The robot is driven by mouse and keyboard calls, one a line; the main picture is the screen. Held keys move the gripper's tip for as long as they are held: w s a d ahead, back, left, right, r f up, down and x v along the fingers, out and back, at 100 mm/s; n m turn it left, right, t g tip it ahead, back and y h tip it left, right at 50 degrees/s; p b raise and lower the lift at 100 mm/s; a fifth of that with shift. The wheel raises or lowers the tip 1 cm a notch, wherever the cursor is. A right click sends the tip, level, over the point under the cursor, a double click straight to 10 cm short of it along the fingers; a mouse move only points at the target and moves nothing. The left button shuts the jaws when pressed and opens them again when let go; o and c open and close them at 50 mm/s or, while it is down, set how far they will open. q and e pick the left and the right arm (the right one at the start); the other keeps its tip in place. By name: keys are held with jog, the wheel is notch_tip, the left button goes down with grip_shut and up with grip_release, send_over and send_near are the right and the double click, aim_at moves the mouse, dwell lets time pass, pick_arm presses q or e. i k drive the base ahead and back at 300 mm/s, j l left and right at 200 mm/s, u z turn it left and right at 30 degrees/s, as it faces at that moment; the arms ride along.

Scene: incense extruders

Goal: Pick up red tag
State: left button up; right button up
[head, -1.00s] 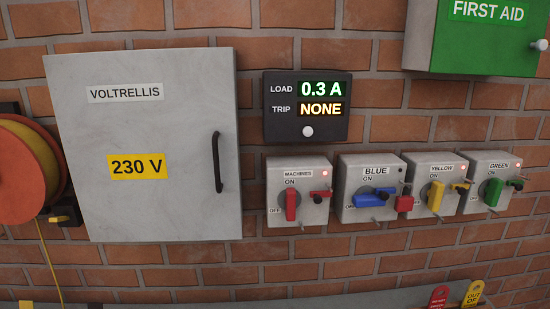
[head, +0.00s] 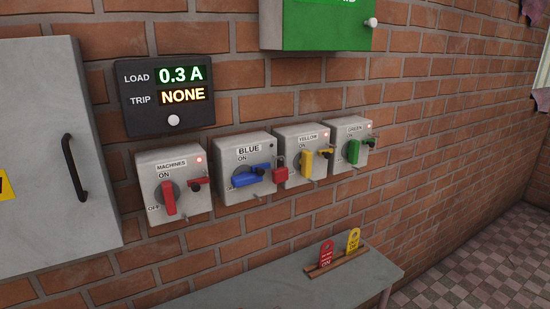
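The red tag (head: 326,254) stands upright in a small wooden holder (head: 337,261) in the head view. It has a rounded top and white lettering. A yellow tag (head: 353,240) stands beside it on the right in the same holder. The holder rests on a grey table (head: 262,284) at the bottom of the view, below the row of switch boxes. Neither of my grippers shows in the view.
Switch boxes labelled MACHINES (head: 173,180), BLUE (head: 246,168), YELLOW (head: 303,153) and GREEN (head: 349,145) jut from the brick wall above the table. A red padlock (head: 280,174) hangs at the blue one. Checkered floor (head: 480,258) lies open at right.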

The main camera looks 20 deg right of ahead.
aim_at(325, 256)
jog(key=l+z, duration=0.25)
jog(key=l, duration=0.5)
jog(key=i+l+z, duration=0.1)
jog(key=l+z, duration=0.15)
jog(key=l, duration=0.5)
